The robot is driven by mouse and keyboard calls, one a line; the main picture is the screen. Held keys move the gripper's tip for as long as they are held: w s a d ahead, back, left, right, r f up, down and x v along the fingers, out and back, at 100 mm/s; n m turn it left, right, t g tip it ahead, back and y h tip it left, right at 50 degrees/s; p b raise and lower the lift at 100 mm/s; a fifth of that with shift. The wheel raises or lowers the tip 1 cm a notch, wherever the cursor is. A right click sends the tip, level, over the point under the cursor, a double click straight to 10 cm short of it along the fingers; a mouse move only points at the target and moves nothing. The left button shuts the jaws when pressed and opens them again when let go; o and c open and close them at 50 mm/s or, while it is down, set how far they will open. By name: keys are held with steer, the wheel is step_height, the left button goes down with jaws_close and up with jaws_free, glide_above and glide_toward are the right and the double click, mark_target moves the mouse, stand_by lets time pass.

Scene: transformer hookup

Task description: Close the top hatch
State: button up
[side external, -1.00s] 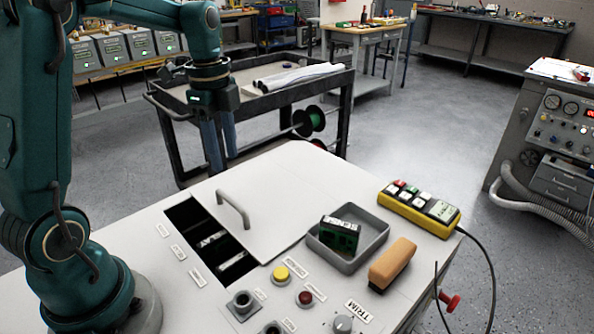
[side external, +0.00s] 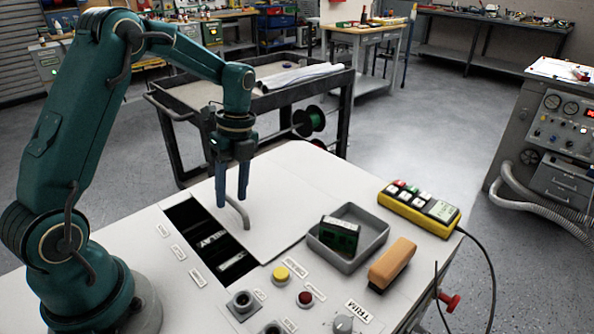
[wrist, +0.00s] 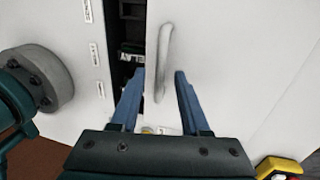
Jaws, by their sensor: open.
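The top hatch (side external: 275,205) is a flat pale sliding panel on the cabinet's top, with a grey bar handle (side external: 239,212) near its left edge. It stands partly open: a dark slot (side external: 192,222) with labelled parts inside shows to its left. My gripper (side external: 232,203) points down over the hatch's left part, close to the handle. I cannot tell whether a fingertip touches the handle.
On the cabinet top (side external: 225,280), a grey tray (side external: 372,252) holds a green circuit module (side external: 338,236). Near it are an orange-brown block (side external: 392,263) and a yellow pendant (side external: 420,209). Yellow (side external: 281,273) and red (side external: 305,298) buttons sit in front of the slot. A cart (side external: 270,100) stands behind.

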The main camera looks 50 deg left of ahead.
jaws_close()
stand_by(1.4)
